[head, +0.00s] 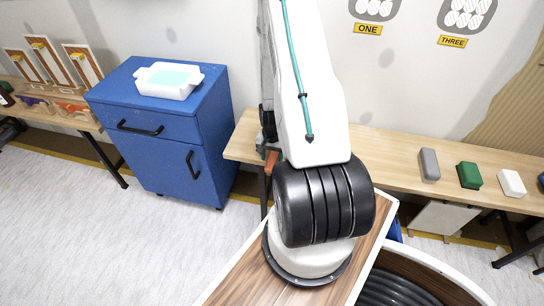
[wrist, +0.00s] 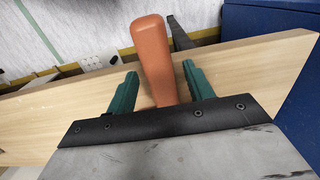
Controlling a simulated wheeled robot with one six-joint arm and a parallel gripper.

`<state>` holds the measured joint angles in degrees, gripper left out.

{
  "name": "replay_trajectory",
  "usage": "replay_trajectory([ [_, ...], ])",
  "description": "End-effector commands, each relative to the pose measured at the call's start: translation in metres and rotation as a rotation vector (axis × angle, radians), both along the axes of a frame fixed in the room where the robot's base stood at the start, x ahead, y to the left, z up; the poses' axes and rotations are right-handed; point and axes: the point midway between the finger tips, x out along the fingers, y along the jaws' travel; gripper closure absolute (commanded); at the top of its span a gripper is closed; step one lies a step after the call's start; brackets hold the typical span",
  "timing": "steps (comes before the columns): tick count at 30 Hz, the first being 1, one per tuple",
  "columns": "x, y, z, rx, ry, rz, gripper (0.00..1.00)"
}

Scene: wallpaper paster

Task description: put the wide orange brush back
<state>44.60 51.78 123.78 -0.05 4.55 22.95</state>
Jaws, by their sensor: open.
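In the wrist view, a wide tool with an orange handle (wrist: 153,52), a black riveted band (wrist: 150,120) and a broad grey, smudged face (wrist: 190,155) fills the lower picture. The handle stands between the green fingers of my gripper (wrist: 160,74). The jaws are open, with gaps beside the handle; the finger bases are hidden behind the band. In the head view my arm mostly hides my gripper (head: 263,150); a bit of orange (head: 271,161) shows beside it at the bench's left end. I cannot tell what the tool rests on.
A wooden bench (head: 400,166) runs along the wall, with grey (head: 429,165), green (head: 470,175) and white (head: 512,183) blocks on it. A blue cabinet (head: 160,150) bears a white tray (head: 150,91). A left table (head: 85,122) holds purple and orange pieces (head: 70,108) and upright boards.

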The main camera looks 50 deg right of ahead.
Motion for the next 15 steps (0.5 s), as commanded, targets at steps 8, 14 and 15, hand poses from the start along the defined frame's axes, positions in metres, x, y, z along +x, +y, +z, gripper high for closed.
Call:
replay_trajectory([
  [8,0.002,-0.006,0.049,-0.004,-0.005,-0.001,0.48],
  [14,0.002,-0.005,0.07,-0.003,-0.003,0.001,0.48],
  [15,0.004,-0.004,0.074,-0.003,-0.003,0.007,0.48],
])
